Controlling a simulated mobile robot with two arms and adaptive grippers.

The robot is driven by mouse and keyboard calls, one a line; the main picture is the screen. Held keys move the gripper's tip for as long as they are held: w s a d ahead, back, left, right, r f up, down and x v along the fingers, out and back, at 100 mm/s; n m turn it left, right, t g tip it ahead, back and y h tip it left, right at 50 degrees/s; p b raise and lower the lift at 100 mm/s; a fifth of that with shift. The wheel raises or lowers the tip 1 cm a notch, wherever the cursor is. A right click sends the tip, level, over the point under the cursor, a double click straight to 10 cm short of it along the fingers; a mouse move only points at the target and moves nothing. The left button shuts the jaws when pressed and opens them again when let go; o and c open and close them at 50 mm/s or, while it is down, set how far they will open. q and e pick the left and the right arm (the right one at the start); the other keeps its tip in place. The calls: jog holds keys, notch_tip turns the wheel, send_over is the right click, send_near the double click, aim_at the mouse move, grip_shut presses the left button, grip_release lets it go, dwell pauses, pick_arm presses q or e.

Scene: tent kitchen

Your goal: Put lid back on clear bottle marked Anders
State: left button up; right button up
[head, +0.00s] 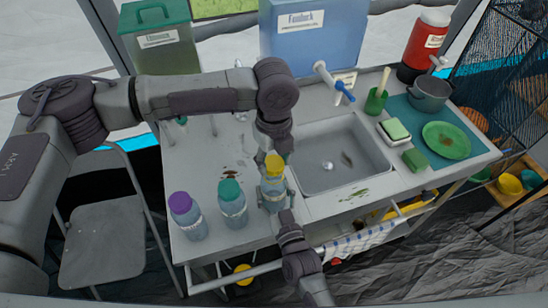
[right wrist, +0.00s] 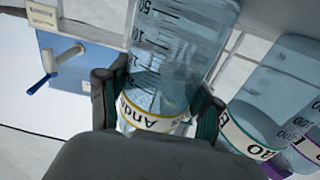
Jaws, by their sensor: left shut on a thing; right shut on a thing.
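The clear bottle marked Anders (head: 273,185) stands at the counter's front edge, left of the sink. Its yellow-edged label, partly readable, shows upside down in the right wrist view (right wrist: 155,120). My right gripper (head: 275,200) is shut around the bottle's lower part, one finger on each side. The yellow lid (head: 274,163) is at the bottle's top in the head view. My left gripper (head: 273,150) comes down from above and is shut on the lid. I cannot tell whether the lid is seated or just above the rim. The bottle's top is outside the right wrist view.
A green-lidded bottle (head: 232,205) and a purple-lidded bottle (head: 187,217) stand close on the left. The sink (head: 338,150) is to the right. A blue water container (head: 312,45) with a tap stands behind. The left rear counter has free room.

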aim_at(274, 190)
pick_arm(q)
jog(key=shift+f, duration=0.7)
jog(key=shift+f, duration=0.55)
jog(key=m, duration=0.9)
jog(key=shift+a, duration=0.1)
jog(key=m, duration=1)
jog(key=shift+w, duration=0.1)
jog(key=o, duration=0.7)
